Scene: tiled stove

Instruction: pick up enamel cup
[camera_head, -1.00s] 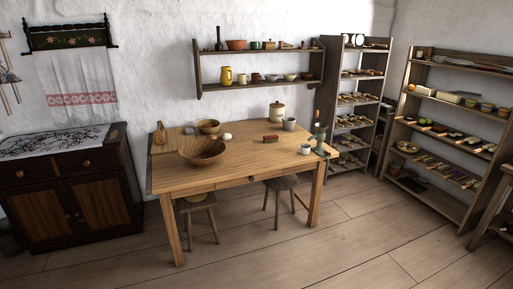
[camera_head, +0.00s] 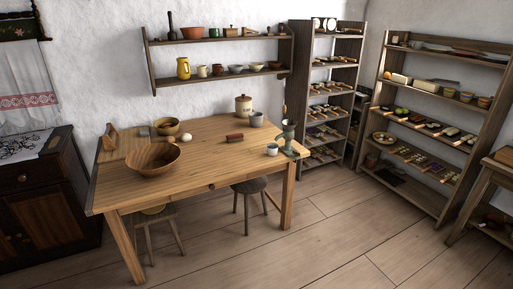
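A small pale cup (camera_head: 271,150), which looks like the enamel cup, stands upright on the wooden table (camera_head: 212,160) near its right front corner. It is just left of a greenish-grey metal grinder (camera_head: 288,138) at the table's edge. A larger grey mug (camera_head: 257,120) stands farther back, near the table's rear right corner. The cups are small in view, so I cannot be certain which is enamel. Neither of my grippers is in view.
The table also holds a large wooden bowl (camera_head: 153,160), a smaller bowl (camera_head: 166,126), a lidded crock (camera_head: 243,106) and a reddish-brown block (camera_head: 235,137). Stools (camera_head: 249,187) stand underneath. Shelving (camera_head: 430,110) lines the right. The floor (camera_head: 310,240) in front is clear.

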